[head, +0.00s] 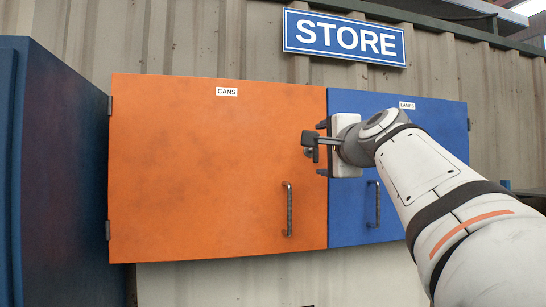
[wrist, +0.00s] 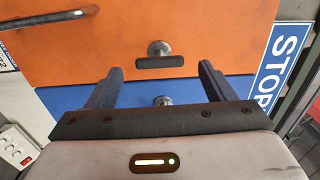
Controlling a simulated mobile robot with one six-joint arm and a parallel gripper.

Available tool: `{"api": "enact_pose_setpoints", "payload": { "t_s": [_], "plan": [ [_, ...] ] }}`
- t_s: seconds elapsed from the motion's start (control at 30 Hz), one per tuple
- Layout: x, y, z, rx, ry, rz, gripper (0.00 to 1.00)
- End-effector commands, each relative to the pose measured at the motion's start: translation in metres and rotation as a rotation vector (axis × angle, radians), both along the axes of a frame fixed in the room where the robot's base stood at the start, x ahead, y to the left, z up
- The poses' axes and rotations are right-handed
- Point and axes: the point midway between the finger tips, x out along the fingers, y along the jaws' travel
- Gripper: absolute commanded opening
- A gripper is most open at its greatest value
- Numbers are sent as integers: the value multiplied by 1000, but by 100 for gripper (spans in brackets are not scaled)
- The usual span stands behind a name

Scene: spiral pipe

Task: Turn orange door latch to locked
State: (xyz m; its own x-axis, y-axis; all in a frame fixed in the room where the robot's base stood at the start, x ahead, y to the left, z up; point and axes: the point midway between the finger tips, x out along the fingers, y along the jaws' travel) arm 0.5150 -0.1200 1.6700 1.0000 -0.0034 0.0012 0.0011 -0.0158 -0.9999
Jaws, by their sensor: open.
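The orange door (head: 205,165), labelled CANS, is flat against the wall beside a blue door (head: 352,215). Its dark latch (head: 309,139) is near its right edge; the wrist view shows a round knob and a short dark bar (wrist: 160,62). The bar runs across the wrist picture, so upright along the door edge. My gripper (head: 321,149) is open at the seam between the doors. In the wrist view its fingers (wrist: 160,69) point toward the orange door, one on each side of the bar, with gaps. I cannot tell their depth from the latch.
A second round knob (wrist: 162,100) is on the blue door, between my fingers. Bar handles (head: 288,209) and (head: 374,203) stand out from the doors. A STORE sign (head: 343,38) is above. A dark blue cabinet (head: 60,180) stands at the left.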

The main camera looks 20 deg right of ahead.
Motion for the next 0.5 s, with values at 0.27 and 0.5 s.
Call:
{"api": "enact_pose_setpoints", "payload": {
  "t_s": [0.27,0.5],
  "plan": [
    [-31,0,-2,0,1,0,76],
    [-32,0,-1,0,2,1,76]
  ]
}}
